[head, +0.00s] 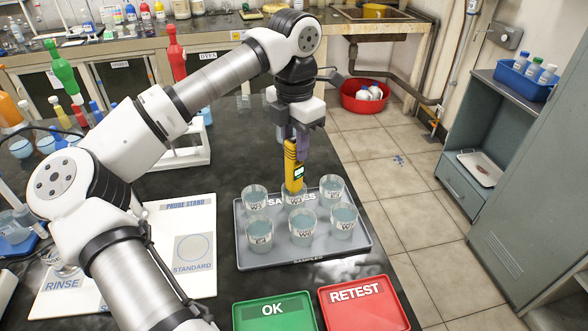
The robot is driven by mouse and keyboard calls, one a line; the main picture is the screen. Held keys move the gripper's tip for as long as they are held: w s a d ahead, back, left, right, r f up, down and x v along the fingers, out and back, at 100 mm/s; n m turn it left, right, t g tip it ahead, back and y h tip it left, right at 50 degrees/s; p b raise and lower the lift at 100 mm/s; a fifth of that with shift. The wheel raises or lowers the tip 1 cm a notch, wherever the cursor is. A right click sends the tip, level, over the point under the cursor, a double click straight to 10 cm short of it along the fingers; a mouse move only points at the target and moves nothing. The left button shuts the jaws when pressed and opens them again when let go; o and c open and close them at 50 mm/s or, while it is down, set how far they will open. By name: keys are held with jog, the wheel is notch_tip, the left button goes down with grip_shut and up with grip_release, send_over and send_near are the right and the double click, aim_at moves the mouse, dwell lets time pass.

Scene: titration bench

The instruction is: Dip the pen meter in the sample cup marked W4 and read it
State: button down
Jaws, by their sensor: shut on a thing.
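My gripper (293,138) is shut on the yellow pen meter (291,166), which hangs upright, tip down, with a small pale display facing the camera. The meter's lower end is at the back middle cup (295,198) on the grey sample tray (270,262). I cannot tell whether the tip is inside that cup or just above it. Two rows of clear cups with bluish liquid stand on the tray. The front left cup (259,234), front middle cup (302,229) and front right cup (343,221) have small labels too unclear to read surely; I cannot pick out W4.
A green OK tray (272,316) and a red RETEST tray (362,309) lie in front of the sample tray. A white board (190,215) marked RINSE, PROBE STAND and STANDARD lies left, partly behind my arm. Bottles crowd the far left.

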jog(key=shift+r+p, duration=1.55)
jog(key=shift+r, duration=1.2)
jog(key=shift+r+p, duration=1.3)
jog(key=shift+r, duration=0.55)
